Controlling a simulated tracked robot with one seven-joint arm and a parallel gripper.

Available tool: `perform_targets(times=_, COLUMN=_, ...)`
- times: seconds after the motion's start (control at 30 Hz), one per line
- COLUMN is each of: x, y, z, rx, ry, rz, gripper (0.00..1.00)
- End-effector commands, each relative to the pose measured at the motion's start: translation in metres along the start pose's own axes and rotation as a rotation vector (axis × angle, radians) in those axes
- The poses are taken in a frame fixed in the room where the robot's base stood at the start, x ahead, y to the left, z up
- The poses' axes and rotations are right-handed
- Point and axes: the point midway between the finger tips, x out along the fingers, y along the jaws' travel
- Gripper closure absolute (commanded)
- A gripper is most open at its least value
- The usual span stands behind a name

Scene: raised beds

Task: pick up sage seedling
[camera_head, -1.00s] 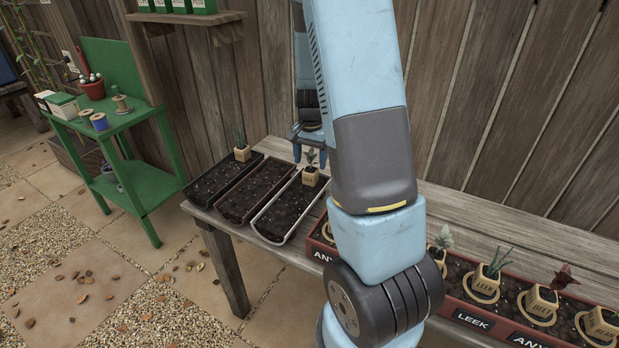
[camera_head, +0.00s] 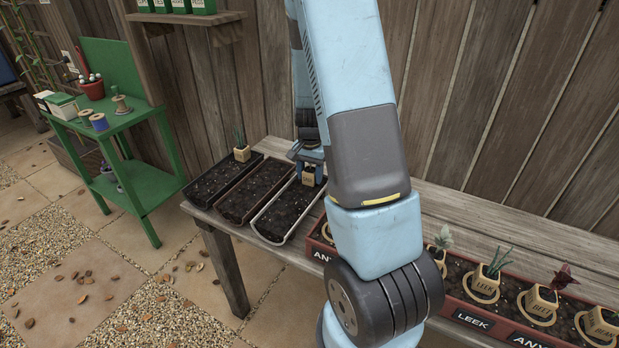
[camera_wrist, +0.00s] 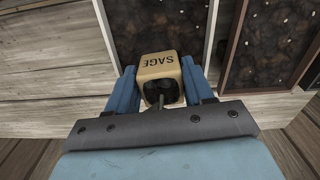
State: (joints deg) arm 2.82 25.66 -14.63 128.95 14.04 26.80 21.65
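The sage seedling's pale tan pot (camera_wrist: 170,66), marked SAGE, shows in the wrist view between the two blue fingers of my gripper (camera_wrist: 160,82). In the head view the pot (camera_head: 308,178) is at the back end of the rightmost of three dark soil trays, with my gripper (camera_head: 310,163) down over it from above. The fingers flank the pot closely on both sides; I cannot tell whether they press on it. The plant is mostly hidden by the gripper; dark leaves and a stem show at the pot's mouth in the wrist view.
Another potted seedling (camera_head: 241,150) stands at the back of the leftmost tray (camera_head: 200,192). A red planter (camera_head: 500,325) with several labelled pots is at the right. The wooden wall (camera_head: 250,80) is close behind the bench. My arm hides the bench's middle.

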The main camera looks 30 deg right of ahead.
Motion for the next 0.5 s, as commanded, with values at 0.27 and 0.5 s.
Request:
perform_targets(times=0.27, x=-0.0001, y=-0.0001, z=0.0, rx=0.0, ry=0.0, rz=0.0, gripper=0.75)
perform_targets(times=0.5, x=-0.0002, y=-0.0001, z=0.0, rx=0.0, ry=0.0, rz=0.0, gripper=0.82)
